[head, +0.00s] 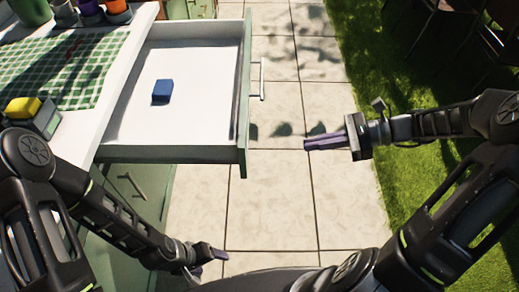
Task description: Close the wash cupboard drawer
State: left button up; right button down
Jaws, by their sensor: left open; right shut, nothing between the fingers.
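The wash cupboard drawer (190,135) is pulled out to the right from the green cupboard (130,195). Its white inside holds a small blue block (162,91). A metal handle (262,80) is on the drawer's green front (244,110). My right gripper (308,144) is shut and empty, to the right of the drawer front and apart from it, pointing left. My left gripper (224,255) is open and low in the picture, below the drawer's near corner and touching nothing that I can see.
The white worktop (83,133) carries a green checked cloth (70,65), a yellow sponge (22,107) on a grey object, and several pots at the back. Paving (285,195) lies clear to the right of the drawer, with grass (385,60) beyond. Dark chairs (485,40) stand at top right.

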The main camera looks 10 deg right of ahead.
jog(key=r+x, duration=0.1)
jog(key=x, duration=1.2)
jog(key=shift+a, duration=0.5)
jog(key=shift+w+f, duration=0.15)
